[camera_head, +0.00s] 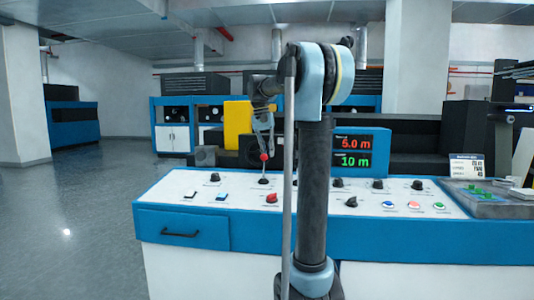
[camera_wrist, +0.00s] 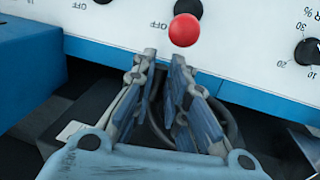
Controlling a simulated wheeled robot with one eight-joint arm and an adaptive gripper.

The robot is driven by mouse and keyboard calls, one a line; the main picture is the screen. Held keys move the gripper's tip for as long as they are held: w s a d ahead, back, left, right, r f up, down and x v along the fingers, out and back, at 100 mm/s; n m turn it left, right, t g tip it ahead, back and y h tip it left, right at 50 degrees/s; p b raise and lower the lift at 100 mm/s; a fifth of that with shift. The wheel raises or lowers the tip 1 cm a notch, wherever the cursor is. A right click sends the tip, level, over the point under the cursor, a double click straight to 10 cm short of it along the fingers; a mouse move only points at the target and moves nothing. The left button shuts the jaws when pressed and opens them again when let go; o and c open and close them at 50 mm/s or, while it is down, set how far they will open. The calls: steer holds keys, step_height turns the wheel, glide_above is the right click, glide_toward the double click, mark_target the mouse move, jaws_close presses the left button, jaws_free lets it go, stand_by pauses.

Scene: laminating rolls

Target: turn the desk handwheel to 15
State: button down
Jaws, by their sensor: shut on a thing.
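My gripper (camera_head: 263,124) is over the desk's far side in the head view, close above a red ball-topped lever (camera_head: 264,157). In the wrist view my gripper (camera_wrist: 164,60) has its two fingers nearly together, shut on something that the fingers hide. A dark curved rim (camera_wrist: 233,128) shows behind and between the fingers and may be the handwheel; I cannot make out its mark or scale. The red ball (camera_wrist: 185,30) lies just beyond the fingertips. The display (camera_head: 356,152) shows 5.0 m in red and 10 m in green.
The white-topped blue desk (camera_head: 180,222) carries several black knobs, a red knob (camera_head: 271,198) and coloured buttons. A scaled knob (camera_wrist: 308,51) is to the right in the wrist view. A yellow block (camera_head: 237,124) stands behind the desk. The floor at left (camera_head: 75,205) is clear.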

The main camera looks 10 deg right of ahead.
steer(key=shift+d+f+t+y, duration=0.25)
steer(key=shift+f+t+y, duration=0.25)
steer(key=shift+y, duration=0.7)
steer(key=shift+d+f+t+y, duration=0.15)
steer(key=shift+f+y, duration=0.2)
steer(key=shift+y, duration=0.25)
steer(key=shift+a+f+t+y, duration=0.15)
steer(key=shift+f+y, duration=0.15)
steer(key=shift+y, duration=0.3)
steer(key=shift+f+t+y, duration=0.4)
steer(key=shift+f+y, duration=0.15)
steer(key=shift+y, duration=0.65)
steer(key=shift+a+f+t+y, duration=0.25)
steer(key=shift+f+y, duration=0.3)
steer(key=shift+y, duration=0.55)
steer(key=c, duration=1.6)
jaws_free()
